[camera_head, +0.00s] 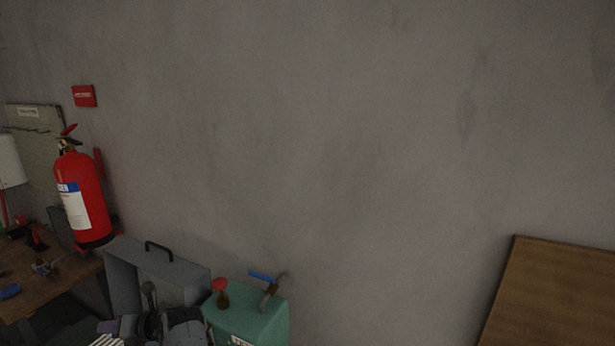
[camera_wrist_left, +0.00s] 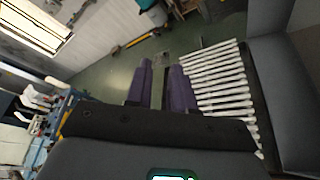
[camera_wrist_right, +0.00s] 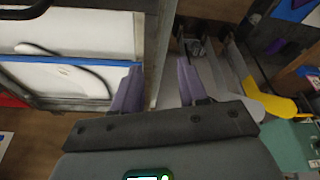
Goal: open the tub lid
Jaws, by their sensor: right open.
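A grey box-like body with a black handle (camera_head: 158,248) on its upright panel (camera_head: 160,272) stands at the lower left of the head view. I cannot tell for sure whether this is the tub and its lid.
A teal machine (camera_head: 250,318) with a red knob and blue lever stands right of the grey body. A red fire extinguisher (camera_head: 82,200) is at left by a wooden bench (camera_head: 45,285). White rods (camera_wrist_left: 218,80) lie beside my left fingers. A wooden board (camera_head: 555,295) is at right.

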